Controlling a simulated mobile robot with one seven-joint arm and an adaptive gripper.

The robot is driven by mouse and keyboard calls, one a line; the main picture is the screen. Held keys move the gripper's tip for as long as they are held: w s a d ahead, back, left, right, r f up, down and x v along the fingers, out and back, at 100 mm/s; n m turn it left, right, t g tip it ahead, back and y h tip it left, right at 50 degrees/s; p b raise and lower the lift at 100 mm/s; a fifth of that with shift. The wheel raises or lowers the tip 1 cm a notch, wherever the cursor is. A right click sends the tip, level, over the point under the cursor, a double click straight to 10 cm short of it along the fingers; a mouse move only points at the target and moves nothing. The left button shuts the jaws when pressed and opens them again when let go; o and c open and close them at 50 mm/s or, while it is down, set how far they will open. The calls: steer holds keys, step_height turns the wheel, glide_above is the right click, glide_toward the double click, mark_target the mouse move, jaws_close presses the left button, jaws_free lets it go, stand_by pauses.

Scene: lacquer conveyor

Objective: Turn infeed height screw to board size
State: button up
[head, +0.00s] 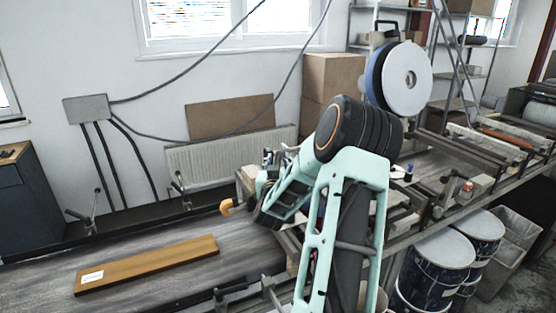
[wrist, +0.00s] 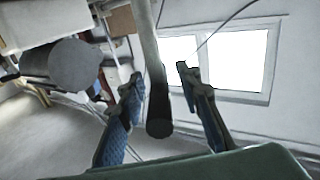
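In the wrist view my gripper (wrist: 160,73) has its two blue fingers spread apart. A grey rod with a dark rounded end (wrist: 159,112) shows between them, with a gap on each side; I cannot tell whether it is the height screw's handle. In the head view my arm reaches over the conveyor, and my gripper's fingers are hidden there. A small orange hooked part (head: 228,207) shows beside the arm's end; what it belongs to is unclear. A brown board (head: 148,264) with a white label lies flat on the belt (head: 50,284) at the left.
Thin upright metal rods with knobs (head: 178,183) stand at the conveyor's far rail. A machine section with frames and small parts (head: 445,195) lies to the right. Drums (head: 440,260) stand below it. A radiator (head: 225,158) and hanging cables are behind.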

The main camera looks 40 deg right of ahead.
jaws_close()
steer(key=shift+f+b, duration=0.15)
steer(key=shift+b, duration=0.25)
steer(key=shift+f+b, duration=0.25)
steer(key=shift+b, duration=0.55)
